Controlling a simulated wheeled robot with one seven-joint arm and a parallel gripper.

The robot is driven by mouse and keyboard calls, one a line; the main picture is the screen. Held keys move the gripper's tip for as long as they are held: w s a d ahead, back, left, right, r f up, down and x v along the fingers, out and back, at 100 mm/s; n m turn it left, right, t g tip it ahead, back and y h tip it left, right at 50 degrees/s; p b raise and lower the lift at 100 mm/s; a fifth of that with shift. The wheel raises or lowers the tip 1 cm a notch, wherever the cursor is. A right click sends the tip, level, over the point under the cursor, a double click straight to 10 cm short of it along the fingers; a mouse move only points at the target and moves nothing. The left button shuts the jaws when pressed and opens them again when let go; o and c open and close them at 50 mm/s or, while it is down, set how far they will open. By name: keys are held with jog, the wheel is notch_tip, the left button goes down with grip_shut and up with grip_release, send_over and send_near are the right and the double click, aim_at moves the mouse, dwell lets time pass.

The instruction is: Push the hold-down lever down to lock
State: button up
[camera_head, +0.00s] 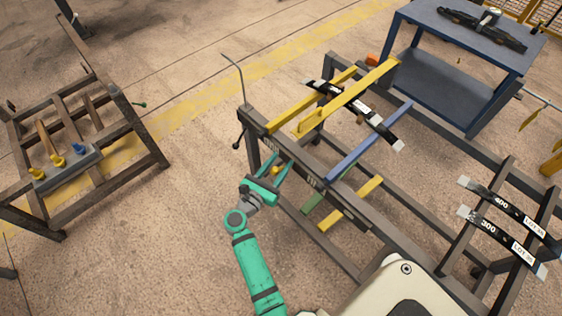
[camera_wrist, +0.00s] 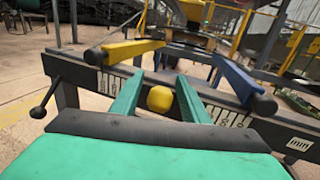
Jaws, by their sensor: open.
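My gripper (camera_head: 277,166) is at the near beam of the central spring rack. Its two green fingers (camera_wrist: 160,95) are open, one on each side of a round yellow knob (camera_wrist: 160,98). The knob is in front of the rack's scale-marked beam (camera_wrist: 225,113), and I cannot tell whether the fingers touch it. What the knob is fixed to is hidden. A dark lever with a black ball end (camera_wrist: 38,112) sticks out at the rack's left corner, clear of the fingers; it also shows in the head view (camera_head: 237,144). Which one is the hold-down lever is not marked.
Yellow bars (camera_head: 350,92) and a blue bar (camera_head: 370,140) cross the rack. A thin bent rod (camera_head: 241,78) rises at its left corner. Black labelled springs (camera_head: 510,215) lie at the right. A blue table (camera_head: 430,85) stands behind. Open floor lies left of the rack.

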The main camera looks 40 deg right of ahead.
jog(key=shift+w+d, duration=0.15)
jog(key=shift+d, duration=0.3)
grip_shut()
jog(key=shift+a, duration=0.1)
